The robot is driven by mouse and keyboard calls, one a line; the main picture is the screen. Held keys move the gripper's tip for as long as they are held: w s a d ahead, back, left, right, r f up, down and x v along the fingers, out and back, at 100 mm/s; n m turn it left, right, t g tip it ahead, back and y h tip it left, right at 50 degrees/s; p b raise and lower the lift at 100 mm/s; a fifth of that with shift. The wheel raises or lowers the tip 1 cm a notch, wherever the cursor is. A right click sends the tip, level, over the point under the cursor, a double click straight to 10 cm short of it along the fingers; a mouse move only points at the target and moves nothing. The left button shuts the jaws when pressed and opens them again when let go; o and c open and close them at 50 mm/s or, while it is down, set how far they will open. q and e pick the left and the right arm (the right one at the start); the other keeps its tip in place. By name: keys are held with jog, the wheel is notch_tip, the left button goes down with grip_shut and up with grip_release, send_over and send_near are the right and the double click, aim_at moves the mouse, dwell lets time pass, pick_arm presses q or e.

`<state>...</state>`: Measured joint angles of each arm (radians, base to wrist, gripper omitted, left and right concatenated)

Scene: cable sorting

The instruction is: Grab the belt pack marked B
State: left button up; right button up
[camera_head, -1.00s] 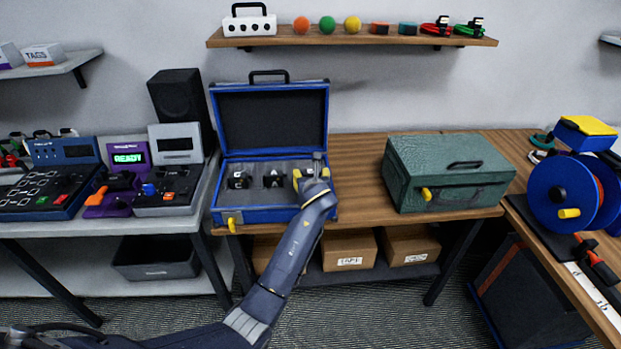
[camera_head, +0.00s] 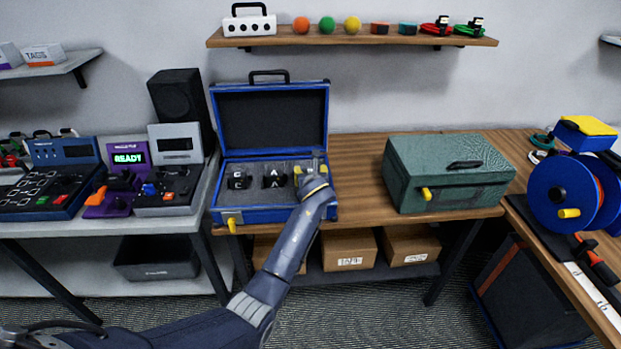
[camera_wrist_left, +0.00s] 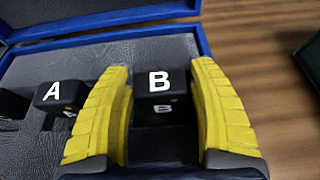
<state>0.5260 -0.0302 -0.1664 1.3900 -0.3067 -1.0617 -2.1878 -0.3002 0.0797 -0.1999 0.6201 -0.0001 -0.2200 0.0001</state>
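The belt pack marked B (camera_wrist_left: 158,83) is a black box with a white letter, seated in the grey foam of an open blue case (camera_head: 262,214). In the left wrist view it lies between the two yellow fingers of my left gripper (camera_wrist_left: 162,80). The fingers are apart, one on each side, very close to its sides; I cannot tell whether they touch it. In the head view my left gripper (camera_head: 311,172) is over the case's right part and hides that pack. The pack marked A (camera_head: 274,179) sits to its left. My right gripper is not in view.
Another black pack (camera_head: 239,180) sits left of A in the case. The raised lid (camera_head: 270,118) stands behind. A closed green case (camera_head: 448,172) is to the right, with bare wooden table (camera_head: 357,180) between. Consoles (camera_head: 60,180) stand on the left bench.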

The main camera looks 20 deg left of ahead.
pick_arm(q)
jog(key=c, duration=0.8)
jog(key=shift+c, duration=0.3)
jog(key=shift+r, duration=0.15)
